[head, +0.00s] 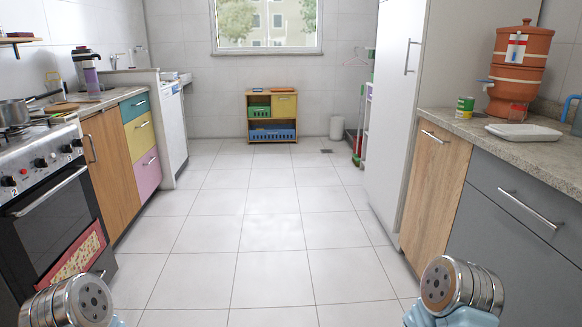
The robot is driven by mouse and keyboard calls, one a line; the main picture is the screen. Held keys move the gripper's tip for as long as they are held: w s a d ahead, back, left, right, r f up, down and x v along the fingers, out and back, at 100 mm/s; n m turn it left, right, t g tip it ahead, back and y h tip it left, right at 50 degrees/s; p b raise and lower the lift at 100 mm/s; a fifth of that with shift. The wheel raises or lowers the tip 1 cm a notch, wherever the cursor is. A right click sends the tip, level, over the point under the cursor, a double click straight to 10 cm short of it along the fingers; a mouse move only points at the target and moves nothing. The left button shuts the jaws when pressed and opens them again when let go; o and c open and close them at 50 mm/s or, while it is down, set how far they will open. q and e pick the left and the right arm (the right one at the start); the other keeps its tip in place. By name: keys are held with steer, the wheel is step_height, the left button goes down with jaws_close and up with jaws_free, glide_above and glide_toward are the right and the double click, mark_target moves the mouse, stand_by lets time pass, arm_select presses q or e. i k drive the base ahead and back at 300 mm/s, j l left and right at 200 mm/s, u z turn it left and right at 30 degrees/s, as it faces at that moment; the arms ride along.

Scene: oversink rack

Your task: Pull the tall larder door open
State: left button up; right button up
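The tall larder (398,110) stands on the right side of the room, past the wooden-fronted base cabinet. Its white door looks shut and runs from near the floor to beyond the top of the picture. A slim vertical metal handle (407,57) sits high on the door, near its edge closer to me. Only silver and pale blue joints of my two arms show at the bottom corners. Both grippers are out of the picture, and nothing of mine touches the door.
The tiled floor (278,235) is clear in the middle. The right counter (483,129) carries a clay water dispenser (520,65), a green can (465,107) and a white tray (523,132). An oven (50,210) stands at left; a small shelf unit (271,91) is at the back.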

mark_target(403, 27)
steer(key=i+z, duration=0.2)
steer(key=i, duration=0.2)
steer(key=i+j+z, duration=0.15)
steer(key=i, duration=0.3)
steer(key=i+j+z, duration=0.2)
steer(key=i, duration=0.2)
steer(key=i+j+z, duration=0.2)
steer(key=i, duration=0.2)
